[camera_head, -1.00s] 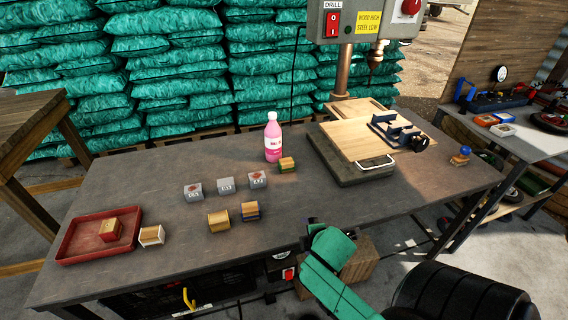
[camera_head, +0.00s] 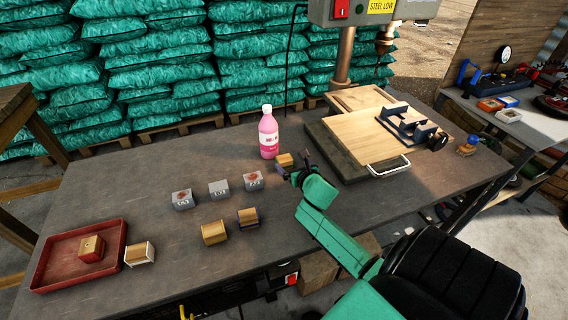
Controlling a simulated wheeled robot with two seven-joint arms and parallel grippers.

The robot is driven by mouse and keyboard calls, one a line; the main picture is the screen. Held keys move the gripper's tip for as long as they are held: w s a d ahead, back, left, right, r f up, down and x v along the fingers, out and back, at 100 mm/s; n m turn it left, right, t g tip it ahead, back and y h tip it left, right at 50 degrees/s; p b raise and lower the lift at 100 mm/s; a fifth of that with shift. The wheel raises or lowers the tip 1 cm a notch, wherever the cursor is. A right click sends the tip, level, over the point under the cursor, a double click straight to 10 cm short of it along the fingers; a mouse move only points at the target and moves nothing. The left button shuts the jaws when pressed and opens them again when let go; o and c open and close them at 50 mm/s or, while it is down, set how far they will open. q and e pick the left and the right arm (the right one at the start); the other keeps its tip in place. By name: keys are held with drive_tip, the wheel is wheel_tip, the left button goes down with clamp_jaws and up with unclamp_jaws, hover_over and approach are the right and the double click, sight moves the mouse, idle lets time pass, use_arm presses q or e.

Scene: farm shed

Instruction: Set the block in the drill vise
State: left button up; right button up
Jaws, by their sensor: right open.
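The drill vise (camera_head: 412,128) is a dark blue clamp on the wooden board (camera_head: 366,136) of the drill press; I see no block in it. My right gripper (camera_head: 286,170) is open, beside a wooden block with a green band (camera_head: 285,160), which it partly hides. I cannot tell whether they touch. A red-sided block (camera_head: 92,248) lies in the red tray. My left gripper is not in view.
A pink bottle (camera_head: 268,134) stands just behind the banded block. Several grey blocks (camera_head: 219,189) stand in a row to the left. The red tray (camera_head: 118,238) is at far left. A blue-knobbed piece (camera_head: 467,147) sits right of the vise.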

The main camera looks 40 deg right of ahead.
sight(284, 157)
drive_tip(key=x, duration=0.6)
drive_tip(key=shift+s+a+f+b, duration=0.1)
drive_tip(key=shift+s+f+b, duration=0.05)
drive_tip(key=shift+f+b, duration=0.2)
drive_tip(key=shift+s+r, duration=0.1)
drive_tip(key=c, duration=1.3)
drive_tip(key=shift+r, duration=0.1)
